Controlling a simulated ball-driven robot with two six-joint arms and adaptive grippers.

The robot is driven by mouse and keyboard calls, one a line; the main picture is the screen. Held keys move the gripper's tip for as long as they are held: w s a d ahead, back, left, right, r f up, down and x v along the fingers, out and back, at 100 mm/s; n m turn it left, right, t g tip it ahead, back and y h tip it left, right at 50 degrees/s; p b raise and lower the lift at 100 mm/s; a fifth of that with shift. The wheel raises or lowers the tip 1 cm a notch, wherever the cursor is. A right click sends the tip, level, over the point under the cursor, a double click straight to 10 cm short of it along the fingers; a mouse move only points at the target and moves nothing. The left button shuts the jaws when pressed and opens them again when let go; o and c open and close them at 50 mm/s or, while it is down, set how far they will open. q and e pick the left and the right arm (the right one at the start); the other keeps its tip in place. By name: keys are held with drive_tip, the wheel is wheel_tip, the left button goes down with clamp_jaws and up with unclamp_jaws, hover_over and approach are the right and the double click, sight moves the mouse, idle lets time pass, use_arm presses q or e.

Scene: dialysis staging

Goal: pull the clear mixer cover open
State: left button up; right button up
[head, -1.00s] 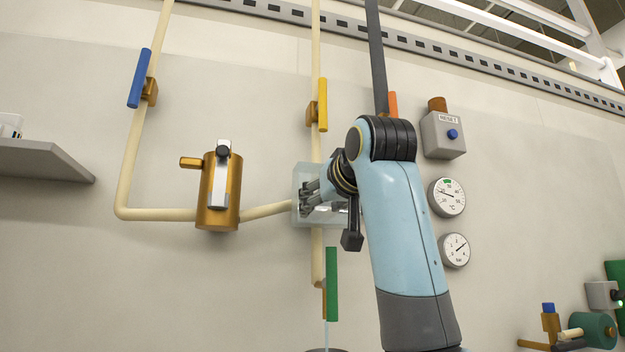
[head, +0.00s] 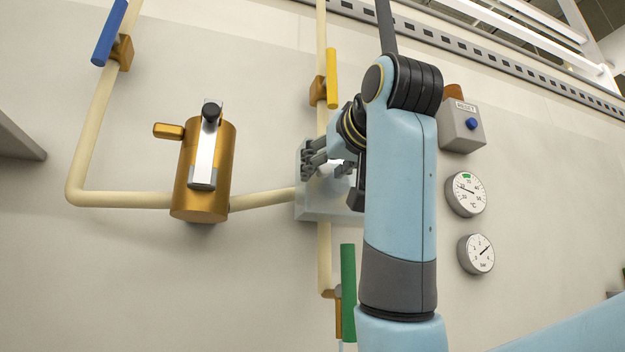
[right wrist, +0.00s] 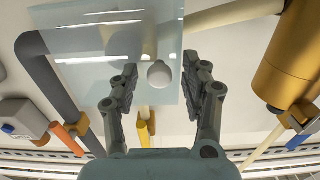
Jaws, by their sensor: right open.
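The clear mixer cover (head: 318,208) is a see-through box on the wall, around the pipe junction in the middle of the head view. In the right wrist view the cover (right wrist: 85,70) fills the upper left, with a pale round knob (right wrist: 159,74) near its lower right corner. My right gripper (head: 312,158) is in front of the cover, partly hiding it. Its fingers (right wrist: 161,62) are open, one on each side of the knob in the wrist view; I cannot tell whether they touch it. My left gripper is not in view.
A brass cylinder with a silver lever (head: 203,150) is left of the cover. Blue (head: 109,32), yellow (head: 332,78) and green (head: 348,290) handles sit on the pipes. Right of my arm are a reset box (head: 460,125) and two gauges (head: 466,193). The wall at lower left is bare.

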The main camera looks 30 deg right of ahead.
drive_tip(key=shift+w, duration=0.15)
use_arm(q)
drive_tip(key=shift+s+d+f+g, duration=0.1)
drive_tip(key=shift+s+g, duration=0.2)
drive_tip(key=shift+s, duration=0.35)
use_arm(e)
drive_tip(key=shift+r, duration=0.1)
drive_tip(key=shift+c, duration=0.3)
drive_tip(key=c, duration=0.5)
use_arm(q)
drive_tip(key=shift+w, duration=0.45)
use_arm(e)
clamp_jaws()
